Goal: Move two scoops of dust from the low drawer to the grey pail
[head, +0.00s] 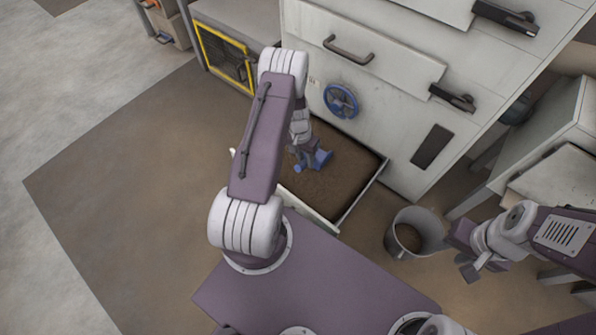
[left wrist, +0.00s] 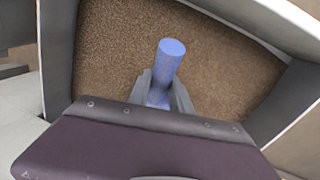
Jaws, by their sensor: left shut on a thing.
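The low drawer (head: 331,224) is pulled out at the foot of the white machine and holds a bed of brown dust (head: 345,178). My left gripper (head: 303,150) reaches down into the drawer, shut on a blue scoop (head: 322,161). In the left wrist view the blue scoop (left wrist: 171,62) stands out from between the fingers against the dust; whether it carries dust I cannot tell. The grey pail (head: 393,241) stands on the floor right of the drawer, with some brown matter visible inside. My right gripper (head: 482,268) is open and empty, right of the pail.
The white machine (head: 390,85) rises behind the drawer, with handles and a blue handwheel (head: 341,101). A yellow-framed guard (head: 227,58) stands at the back left. Pale benches (head: 560,150) stand at the right. The floor at the left is clear.

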